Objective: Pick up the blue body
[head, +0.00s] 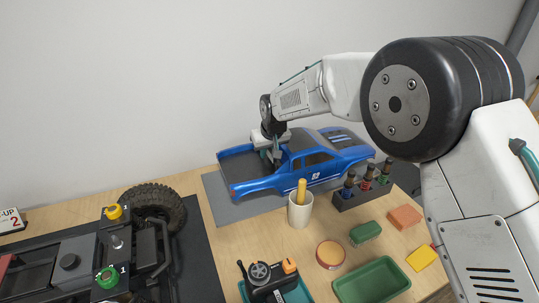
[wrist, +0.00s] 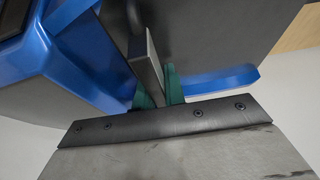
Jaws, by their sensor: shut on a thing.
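The blue body (head: 318,172) is a truck shell with a black bed and white side marks. It lies on a grey mat (head: 216,190) at the back of the table, or very close above it; I cannot tell which. My gripper (head: 272,156) reaches down from above at the rear of its cab, by the bed, and is shut on it. In the wrist view, the gripper's fingers (wrist: 153,85) with green pads stand close together among blue and dark parts of the body (wrist: 75,68). The exact place of contact is hidden.
A white cup (head: 300,209) with a yellow handle and a rack of bottles (head: 367,191) stand close in front of the body. A green tray (head: 372,284), a controller (head: 270,281) and a chassis with a tyre (head: 155,207) are nearer. A wall is behind.

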